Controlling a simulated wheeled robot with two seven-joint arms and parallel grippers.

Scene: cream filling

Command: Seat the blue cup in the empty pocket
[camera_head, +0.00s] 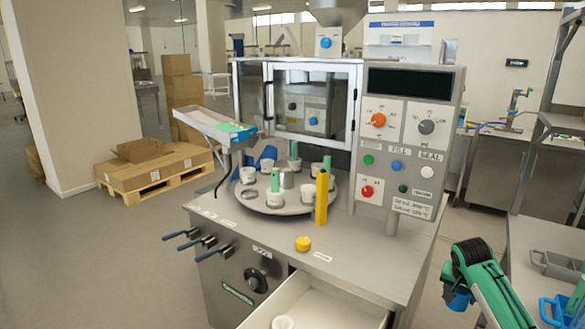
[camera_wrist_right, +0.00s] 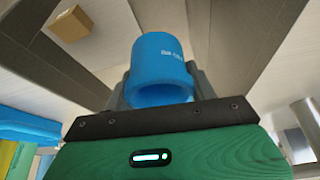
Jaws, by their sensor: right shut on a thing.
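The blue cup (camera_head: 459,300) is held in my right gripper (camera_head: 450,291) at the lower right of the head view, to the right of the machine and away from the turntable. In the right wrist view the cup (camera_wrist_right: 160,62) sits between the two dark fingers, its open mouth facing the camera. The round turntable (camera_head: 290,207) on the machine carries several white cups (camera_head: 307,192) and green upright pieces. A ring-shaped pocket (camera_head: 249,194) at its left front looks empty, though it is small in view. My left gripper is not in view.
A yellow post (camera_head: 322,197) stands at the turntable's front right, with a yellow knob (camera_head: 303,243) nearer the front edge. An open drawer (camera_head: 330,302) juts out below. The tall control panel (camera_head: 408,145) rises at the right. A side table (camera_head: 540,245) holds grey and blue items.

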